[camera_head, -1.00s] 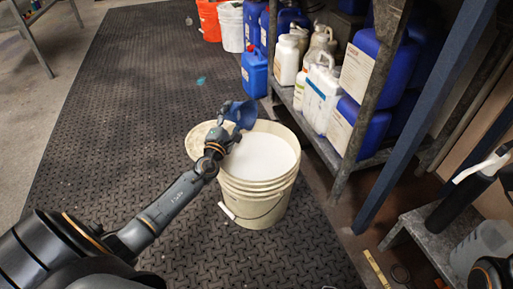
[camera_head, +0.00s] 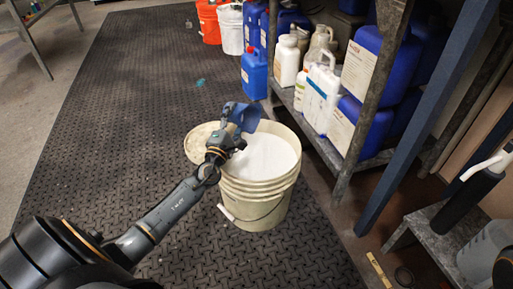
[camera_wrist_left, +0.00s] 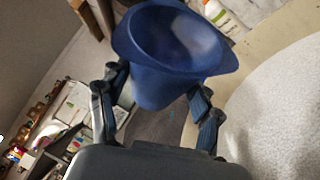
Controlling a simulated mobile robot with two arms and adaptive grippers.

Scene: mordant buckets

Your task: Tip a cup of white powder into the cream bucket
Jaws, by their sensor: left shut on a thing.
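A blue cup (camera_head: 244,116) is held in my left gripper (camera_head: 229,131) above the rear rim of the cream bucket (camera_head: 253,208). In the left wrist view, the left gripper (camera_wrist_left: 160,98) has one finger on each side of the cup (camera_wrist_left: 165,85). The cup's mouth and inner wall show there, with a faint pale patch inside; I see no heap of powder in it. The cup looks tilted. The bucket stands upright on the floor with a broad white surface inside (camera_head: 270,155), also at the right of the left wrist view (camera_wrist_left: 275,125). My right gripper is out of view.
A metal shelf rack (camera_head: 350,165) with blue canisters and white jugs (camera_head: 321,95) stands right of the bucket. Orange (camera_head: 208,22) and white (camera_head: 230,28) buckets stand farther back. The dark mat (camera_head: 110,130) left of the bucket is clear.

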